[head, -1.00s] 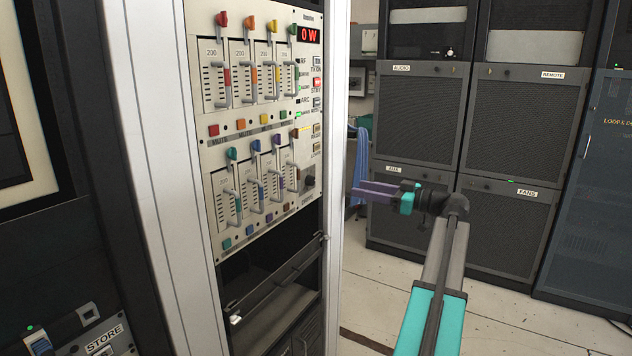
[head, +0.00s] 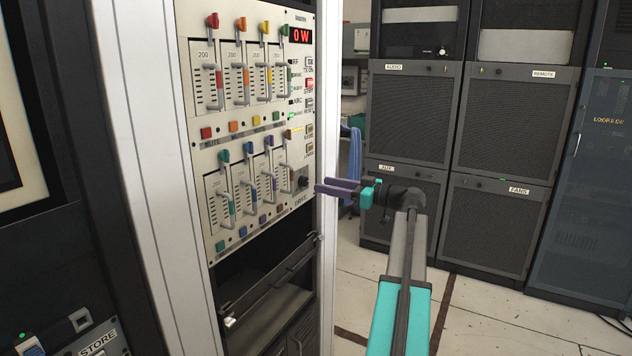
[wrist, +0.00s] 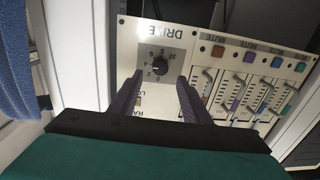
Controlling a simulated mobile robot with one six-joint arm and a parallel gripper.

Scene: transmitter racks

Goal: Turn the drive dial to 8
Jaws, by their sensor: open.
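The drive dial (head: 303,182) is a small black knob at the lower right of the cream control panel (head: 205,187), above its DRIVE label. My gripper (head: 322,185) has purple fingers and is open and empty, just right of the dial in the head view. In the wrist view the fingertips (wrist: 160,77) lie to either side of the dial; no contact is visible.
Several sliders with coloured caps (head: 240,60) stick out left of the dial. A red display (head: 301,36) reads 0 W. A white rack post (head: 328,130) stands right of the panel. An open-fronted bay with a bar handle (head: 275,280) lies below.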

